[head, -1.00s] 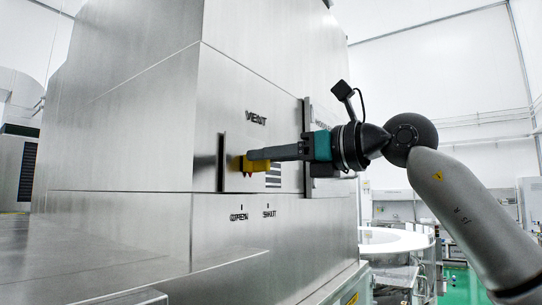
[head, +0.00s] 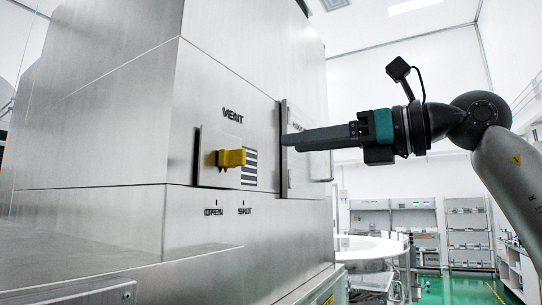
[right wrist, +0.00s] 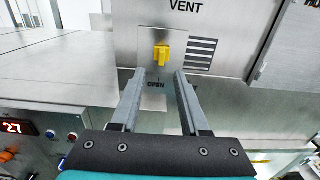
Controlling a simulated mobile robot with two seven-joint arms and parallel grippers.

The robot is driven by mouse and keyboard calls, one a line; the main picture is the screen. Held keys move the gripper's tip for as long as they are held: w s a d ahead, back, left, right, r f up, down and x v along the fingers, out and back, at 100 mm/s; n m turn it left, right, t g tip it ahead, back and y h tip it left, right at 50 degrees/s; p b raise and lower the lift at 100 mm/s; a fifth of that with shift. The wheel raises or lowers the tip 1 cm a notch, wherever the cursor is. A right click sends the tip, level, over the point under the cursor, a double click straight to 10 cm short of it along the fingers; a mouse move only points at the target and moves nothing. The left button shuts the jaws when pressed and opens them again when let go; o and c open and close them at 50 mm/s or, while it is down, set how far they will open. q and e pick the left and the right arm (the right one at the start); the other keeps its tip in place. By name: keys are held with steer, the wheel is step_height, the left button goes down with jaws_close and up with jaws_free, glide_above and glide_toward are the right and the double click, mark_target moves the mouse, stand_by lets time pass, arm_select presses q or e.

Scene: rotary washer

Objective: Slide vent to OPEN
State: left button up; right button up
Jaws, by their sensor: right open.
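The vent slide is a flat metal plate (head: 208,160) with a yellow handle (head: 231,158), under the word VENT on the machine's front. The plate sits to the left, above the OPEN mark (head: 213,211), and dark slats (head: 250,168) show uncovered on its right. The right wrist view also shows the handle (right wrist: 162,55) and the slats (right wrist: 200,53). My right gripper (head: 287,140) is open and empty, apart from the handle and drawn back from the panel. In the right wrist view its fingertips (right wrist: 160,74) frame the area below the handle. My left gripper is not in view.
The SHUT mark (head: 244,211) is right of OPEN and is partly hidden by a finger in the right wrist view. A raised panel (head: 303,150) stands right of the vent. A white round table (head: 365,248) lies beyond; shelves stand farther back.

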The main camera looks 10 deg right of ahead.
steer(key=v, duration=0.4)
stand_by(0.4)
